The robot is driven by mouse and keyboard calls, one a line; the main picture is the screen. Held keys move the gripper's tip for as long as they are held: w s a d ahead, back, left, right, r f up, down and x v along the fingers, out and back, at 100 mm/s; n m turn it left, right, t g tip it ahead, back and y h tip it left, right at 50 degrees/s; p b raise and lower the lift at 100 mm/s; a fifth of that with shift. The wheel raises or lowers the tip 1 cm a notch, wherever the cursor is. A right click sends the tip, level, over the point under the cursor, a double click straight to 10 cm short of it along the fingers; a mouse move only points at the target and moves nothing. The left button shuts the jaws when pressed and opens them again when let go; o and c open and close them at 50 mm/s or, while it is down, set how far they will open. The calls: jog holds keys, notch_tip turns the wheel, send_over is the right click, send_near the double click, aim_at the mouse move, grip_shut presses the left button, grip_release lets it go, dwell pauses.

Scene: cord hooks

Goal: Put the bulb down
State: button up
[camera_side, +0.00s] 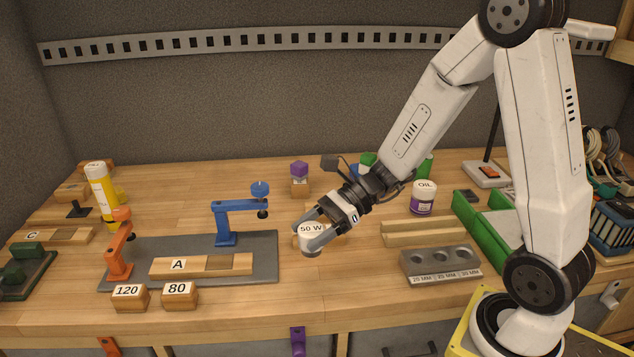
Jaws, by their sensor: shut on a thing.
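The bulb (312,242) is a pale, rounded piece with "50 W" written on it. My gripper (318,236) is shut on it, with dark fingers on either side. The bulb appears to be above the middle of the wooden bench (330,300), just right of the grey mat. Its lower end shows below the fingers; whether it touches anything is hard to tell. A wooden piece behind it is partly hidden by my gripper.
A grey block with round holes (440,264) and a wooden rail (432,231) stand to the right, before a green tray (490,225). On the left, a grey mat (200,245) bears orange (119,255) and blue (228,218) clamps and block A (180,266). Bench front centre is clear.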

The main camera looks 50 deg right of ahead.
jog(key=s+a+r, duration=0.1)
jog(key=a, duration=0.7)
jog(key=shift+m, duration=0.3)
jog(key=w+a+f, duration=0.1)
jog(key=w+f, duration=0.1)
jog(key=w, duration=0.2)
jog(key=w+a+f, duration=0.1)
jog(key=w+f, duration=0.2)
jog(key=w+a+f, duration=0.1)
jog(key=w+f, duration=0.2)
jog(key=w, duration=0.1)
jog(key=shift+w+a, duration=0.35)
jog(key=shift+w+a+f, duration=0.15)
jog(key=shift+w+f, duration=0.35)
jog(key=shift+f, duration=0.15)
jog(key=shift+w+f, duration=0.15)
jog(key=shift+f, duration=0.05)
jog(key=shift+w+f, duration=0.1)
jog(key=shift+f, duration=1.5)
